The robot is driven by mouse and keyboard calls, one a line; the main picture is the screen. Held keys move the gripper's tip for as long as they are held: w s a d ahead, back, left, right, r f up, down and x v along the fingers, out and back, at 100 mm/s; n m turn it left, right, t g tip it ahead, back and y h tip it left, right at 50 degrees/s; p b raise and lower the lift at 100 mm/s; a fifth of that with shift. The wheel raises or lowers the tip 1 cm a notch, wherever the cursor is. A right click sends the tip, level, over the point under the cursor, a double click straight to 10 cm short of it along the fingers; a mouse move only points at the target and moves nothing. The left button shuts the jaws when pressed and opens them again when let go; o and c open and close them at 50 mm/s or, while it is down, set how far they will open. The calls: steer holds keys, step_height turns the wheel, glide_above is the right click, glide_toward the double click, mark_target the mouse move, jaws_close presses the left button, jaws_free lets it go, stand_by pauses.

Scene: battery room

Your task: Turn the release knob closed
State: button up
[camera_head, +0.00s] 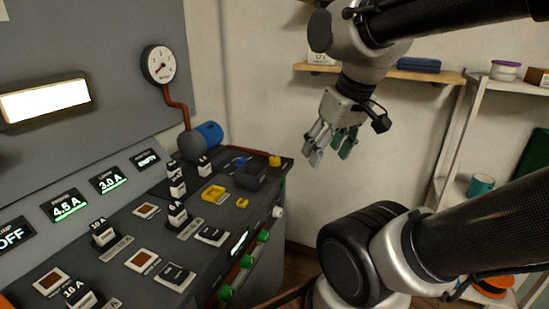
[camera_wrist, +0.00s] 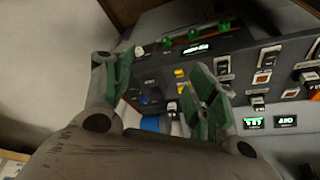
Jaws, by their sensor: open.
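I cannot tell for certain which part is the release knob. A blue round cap on a grey body (camera_head: 208,132) sits at the back of the sloping dark console (camera_head: 135,205), at the foot of a red-brown pipe; its blue part also shows in the wrist view (camera_wrist: 150,124). A dark block with a blue part (camera_head: 249,175) stands near the console's far right corner. My gripper (camera_head: 332,150) is open and empty, in the air to the right of that corner, apart from everything. In the wrist view its green-padded fingers (camera_wrist: 165,75) frame part of the console.
The console carries several switches, lit displays, a yellow bracket (camera_head: 213,193) and green knobs (camera_head: 264,236) along its front edge. A round gauge (camera_head: 159,64) is on the grey panel behind. A wall shelf (camera_head: 390,73) and a rack with a teal cup (camera_head: 481,184) stand right.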

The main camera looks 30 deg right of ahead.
step_height(320, 180, down, 3)
steer(key=w+g, duration=0.1)
steer(key=g, duration=0.1)
steer(key=m+g, duration=0.4)
steer(key=m, duration=0.4)
glide_above(275, 157)
steer(key=s+a, duration=0.1)
steer(key=s, duration=0.5)
steer(key=f, duration=1.4)
steer(key=shift+w+a+f, duration=0.1)
steer(key=shift+a+f, duration=0.1)
steer(key=shift+f, duration=0.1)
steer(key=w, duration=0.2)
steer(key=w+m, duration=0.1)
steer(key=shift+w+d+f+t, duration=0.1)
steer(key=shift+w+d+t, duration=0.2)
steer(key=shift+t, duration=0.1)
steer(key=shift+w+d+r+m+t, duration=0.2)
steer(key=shift+w+r+m+t, duration=0.1)
steer(key=shift+w+r+m, duration=0.8)
steer(key=shift+r+m, duration=0.3)
steer(key=shift+r, duration=0.1)
steer(key=shift+f+m, duration=0.35)
steer(key=shift+m, duration=0.05)
step_height(275, 157, down, 7)
steer(key=shift+f, duration=0.15)
